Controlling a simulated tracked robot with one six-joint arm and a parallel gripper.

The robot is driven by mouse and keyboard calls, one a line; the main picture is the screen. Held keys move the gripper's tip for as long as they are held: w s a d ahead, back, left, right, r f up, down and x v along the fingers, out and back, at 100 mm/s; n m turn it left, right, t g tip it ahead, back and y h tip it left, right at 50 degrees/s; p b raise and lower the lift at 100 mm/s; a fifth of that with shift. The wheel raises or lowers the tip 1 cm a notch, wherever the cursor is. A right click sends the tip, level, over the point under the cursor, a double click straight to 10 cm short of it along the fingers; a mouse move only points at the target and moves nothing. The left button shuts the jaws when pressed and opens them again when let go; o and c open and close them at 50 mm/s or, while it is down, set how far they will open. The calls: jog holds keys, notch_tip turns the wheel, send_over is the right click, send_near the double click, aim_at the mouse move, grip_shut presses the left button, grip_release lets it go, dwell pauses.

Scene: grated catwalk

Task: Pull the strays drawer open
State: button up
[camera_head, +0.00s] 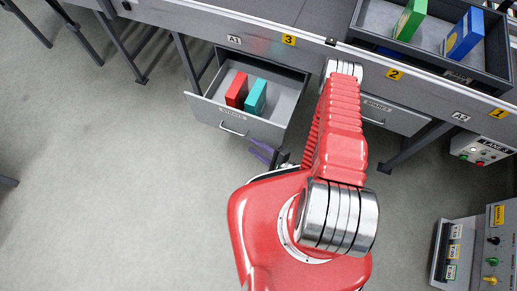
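An open grey drawer (207,112) sticks out below the conveyor side at the left, with a handle on its front. Its label is too small to read surely. A red box (237,90) and a teal box (256,97) stand inside it. A second drawer (395,117), to the right behind my red arm, appears shut; its label is also hard to read and my arm hides its left part. My gripper (264,152) shows as purple-grey fingers just below the open drawer's right front, apart from its handle in the picture. Whether it is open is unclear.
A dark tray (428,52) on the conveyor (215,22) holds a green box (410,19) and a blue box (463,34). Control boxes (481,149) and (497,245) stand at the right. Table legs stand upper left. The floor at left is clear.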

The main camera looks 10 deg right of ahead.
jog(key=shift+s+d+r, duration=0.2)
jog(key=shift+s+d, duration=0.2)
jog(key=shift+s, duration=0.2)
dwell(0.5)
